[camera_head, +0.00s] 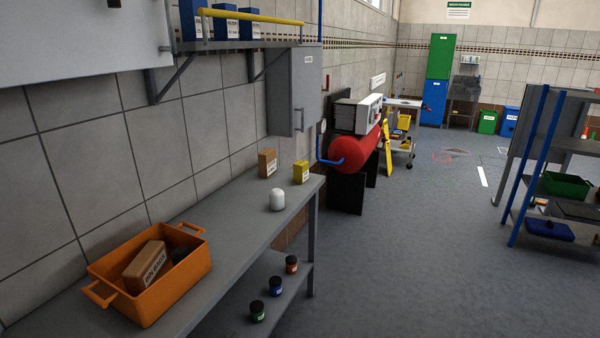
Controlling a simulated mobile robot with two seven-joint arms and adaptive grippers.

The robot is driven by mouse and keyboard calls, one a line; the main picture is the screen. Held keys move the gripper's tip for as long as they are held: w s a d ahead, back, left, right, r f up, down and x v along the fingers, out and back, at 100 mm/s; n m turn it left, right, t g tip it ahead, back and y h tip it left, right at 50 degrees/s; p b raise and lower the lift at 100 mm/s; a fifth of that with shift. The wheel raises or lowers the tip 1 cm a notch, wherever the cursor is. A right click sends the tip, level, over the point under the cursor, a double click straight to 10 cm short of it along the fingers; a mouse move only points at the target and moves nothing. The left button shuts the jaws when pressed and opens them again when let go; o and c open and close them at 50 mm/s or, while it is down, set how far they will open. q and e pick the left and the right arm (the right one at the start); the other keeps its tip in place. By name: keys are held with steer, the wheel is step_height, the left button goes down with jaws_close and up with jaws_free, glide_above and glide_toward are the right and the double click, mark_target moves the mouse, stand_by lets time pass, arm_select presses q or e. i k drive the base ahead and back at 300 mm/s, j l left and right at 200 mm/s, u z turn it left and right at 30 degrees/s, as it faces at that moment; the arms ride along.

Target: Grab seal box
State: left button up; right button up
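No gripper of mine shows in the head view. Several boxes are candidates for the seal box, but the labels are too small to read surely. A brown labelled box (147,266) lies tilted inside an orange crate (170,294) at the near end of the grey bench. A small brown box (267,163) stands upright at the bench's far end by the wall. A small yellow box (300,172) stands to its right, near the bench's end. A dark item (181,254) in the crate is partly hidden.
A white rounded container (277,200) stands on the grey bench (222,235). Jars with dark lids (275,287) stand on the shelf below. A wall shelf (240,45) and grey cabinet (295,90) overhang the bench. The floor (420,270) to the right is clear.

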mark_target(301, 168)
steer(key=i+l, duration=0.15)
steer(key=i, duration=0.25)
steer(key=i+l+u, duration=0.15)
steer(key=i, duration=0.3)
steer(key=i+l, duration=0.25)
steer(key=i, duration=0.15)
steer(key=u, duration=0.05)
